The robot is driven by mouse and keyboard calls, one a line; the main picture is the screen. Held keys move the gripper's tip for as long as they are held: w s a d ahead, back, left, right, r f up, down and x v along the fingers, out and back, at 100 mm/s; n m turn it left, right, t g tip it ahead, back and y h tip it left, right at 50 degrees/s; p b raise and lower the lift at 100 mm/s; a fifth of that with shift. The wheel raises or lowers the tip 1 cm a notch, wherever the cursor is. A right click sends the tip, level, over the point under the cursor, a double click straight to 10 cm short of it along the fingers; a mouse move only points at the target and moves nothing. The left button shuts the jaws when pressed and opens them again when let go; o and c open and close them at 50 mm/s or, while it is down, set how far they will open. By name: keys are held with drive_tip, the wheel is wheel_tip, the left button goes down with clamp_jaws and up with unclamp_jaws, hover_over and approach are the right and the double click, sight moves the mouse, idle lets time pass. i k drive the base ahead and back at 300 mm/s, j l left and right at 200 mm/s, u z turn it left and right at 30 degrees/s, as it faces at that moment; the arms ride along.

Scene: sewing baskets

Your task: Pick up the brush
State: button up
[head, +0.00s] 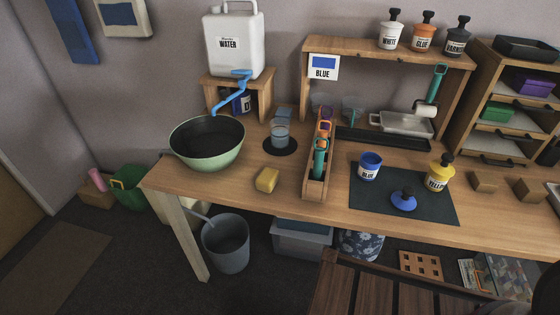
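No single brush stands out clearly. A teal-handled tool with a white roller-like head (426,109) leans at the metal tray (402,124) under the shelf at the right. My gripper is not in view, so its state and distance from these things do not show.
A green bowl (207,158), yellow sponge (267,180) and glass of water (280,133) stand left of the rack. A dark mat (430,208) with a blue pot (369,167) and yellow pot (438,174) lies right. A dark slatted wooden piece (385,293) stands in front.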

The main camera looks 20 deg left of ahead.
sight(320, 152)
drive_tip(key=u, duration=0.9)
drive_tip(key=k+j+z, duration=0.25)
drive_tip(key=j, duration=0.25)
drive_tip(key=k+j+z, duration=0.2)
drive_tip(key=j, duration=0.3)
drive_tip(key=k+j+z, duration=0.25)
drive_tip(key=j, duration=0.2)
